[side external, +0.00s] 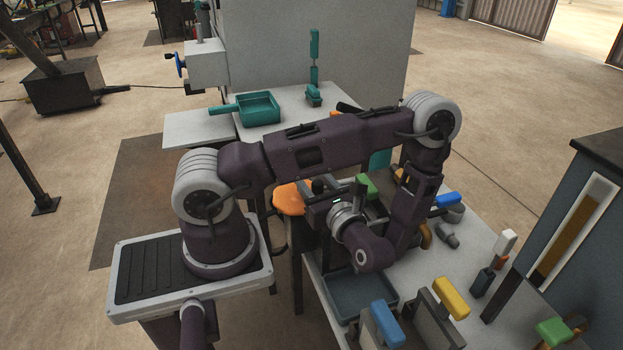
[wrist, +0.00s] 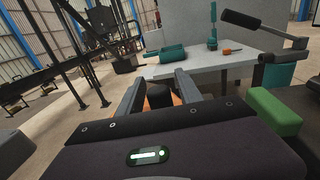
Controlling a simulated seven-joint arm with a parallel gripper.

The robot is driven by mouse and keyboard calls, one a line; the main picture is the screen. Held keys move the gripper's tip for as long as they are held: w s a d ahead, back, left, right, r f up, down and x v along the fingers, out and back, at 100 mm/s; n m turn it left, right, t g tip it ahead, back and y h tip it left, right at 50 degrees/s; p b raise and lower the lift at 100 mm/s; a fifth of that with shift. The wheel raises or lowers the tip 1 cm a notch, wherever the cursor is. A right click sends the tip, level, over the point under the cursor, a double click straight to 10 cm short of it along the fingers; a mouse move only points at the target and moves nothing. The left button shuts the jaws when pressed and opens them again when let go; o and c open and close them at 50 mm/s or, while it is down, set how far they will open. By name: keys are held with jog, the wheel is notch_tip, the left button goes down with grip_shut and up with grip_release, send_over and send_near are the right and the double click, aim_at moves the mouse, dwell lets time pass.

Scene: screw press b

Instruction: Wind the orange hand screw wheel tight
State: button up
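The orange hand screw wheel (side external: 291,198) shows in the side view to the left of my gripper, at the left edge of the work table. A black knob (side external: 318,185) stands up beside the wheel's right side. My gripper (side external: 335,196) is at the knob, partly hidden by its own body. In the wrist view the two fingers (wrist: 159,92) stand apart on either side of the black knob (wrist: 159,96). A little orange of the wheel (wrist: 177,100) shows between the knob and the right finger. I cannot tell whether either finger touches the knob.
A green block (side external: 366,187) lies close behind my gripper. A grey tray (side external: 360,318) is at the table's near left, with blue (side external: 386,323) and yellow (side external: 451,297) handled items beside it. A teal pan (side external: 259,109) sits on the back table.

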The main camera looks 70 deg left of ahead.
grip_shut()
jog(key=shift+t, duration=0.3)
jog(key=m+t, duration=0.1)
jog(key=t, duration=0.1)
jog(key=m+t, duration=0.1)
jog(key=shift+d+m+t, duration=0.4)
jog(key=shift+s+d+m+t+h, duration=0.1)
jog(key=shift+d+m+t+h, duration=0.15)
jog(key=shift+m+t, duration=0.75)
jog(key=shift+s+d+m+t+h, duration=0.15)
jog(key=shift+m+t+h, duration=0.35)
jog(key=shift+t, duration=0.9)
jog(key=shift+w, duration=0.1)
jog(key=shift+o, duration=1.1)
grip_release()
